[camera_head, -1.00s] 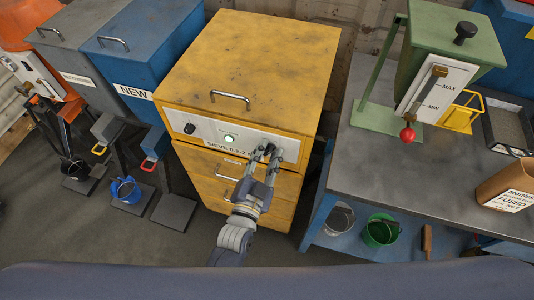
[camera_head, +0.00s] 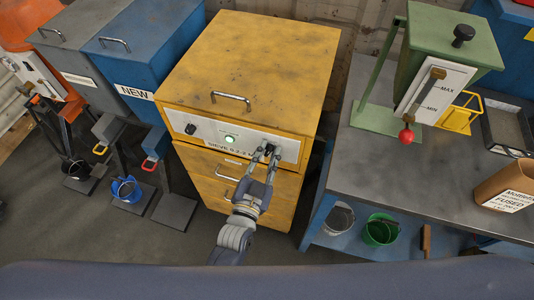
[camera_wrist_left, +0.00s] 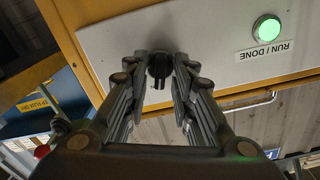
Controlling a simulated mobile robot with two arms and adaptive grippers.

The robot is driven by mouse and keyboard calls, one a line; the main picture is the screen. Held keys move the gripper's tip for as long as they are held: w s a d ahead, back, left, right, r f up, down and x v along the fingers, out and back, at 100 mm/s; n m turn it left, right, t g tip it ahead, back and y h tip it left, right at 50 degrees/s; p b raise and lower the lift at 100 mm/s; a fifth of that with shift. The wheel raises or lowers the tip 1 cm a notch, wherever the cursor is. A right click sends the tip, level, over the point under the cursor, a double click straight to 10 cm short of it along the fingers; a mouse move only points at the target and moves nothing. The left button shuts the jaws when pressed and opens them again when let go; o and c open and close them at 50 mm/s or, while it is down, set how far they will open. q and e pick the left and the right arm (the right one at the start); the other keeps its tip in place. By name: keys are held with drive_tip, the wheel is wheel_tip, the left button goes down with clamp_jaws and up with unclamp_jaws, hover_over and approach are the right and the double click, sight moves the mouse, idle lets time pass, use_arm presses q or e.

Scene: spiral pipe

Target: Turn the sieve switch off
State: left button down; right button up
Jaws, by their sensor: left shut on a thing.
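The sieve (camera_head: 245,70) is a yellow cabinet with a white front panel and a "SIEVE" label partly covered by my gripper. Its black switch knob (camera_wrist_left: 159,66) sits on the panel, right of the lit green light (camera_head: 229,138). My left gripper (camera_head: 267,152) reaches up to the panel from below. In the left wrist view, its fingertips (camera_wrist_left: 160,72) are closed in on both sides of the knob, shut on it. The green light (camera_wrist_left: 267,28), with a "RUN / DONE" label, is lit there too. My right gripper is not in view.
A black knob (camera_head: 190,129) is on the panel's left end. Drawers with handles (camera_head: 226,173) lie below the panel. A grey-topped workbench (camera_head: 395,165) stands to the right, with a green hopper (camera_head: 440,55).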

use_arm(q)
drive_tip(key=n+p, duration=0.1)
drive_tip(key=n, duration=0.4)
drive_tip(key=shift+a+n, duration=0.1)
drive_tip(key=shift+n, duration=0.2)
drive_tip(key=shift+w+a+n, duration=0.1)
drive_tip(key=shift+n, duration=2)
drive_tip(key=c, duration=1.7)
unclamp_jaws()
drive_tip(key=v, duration=1.2)
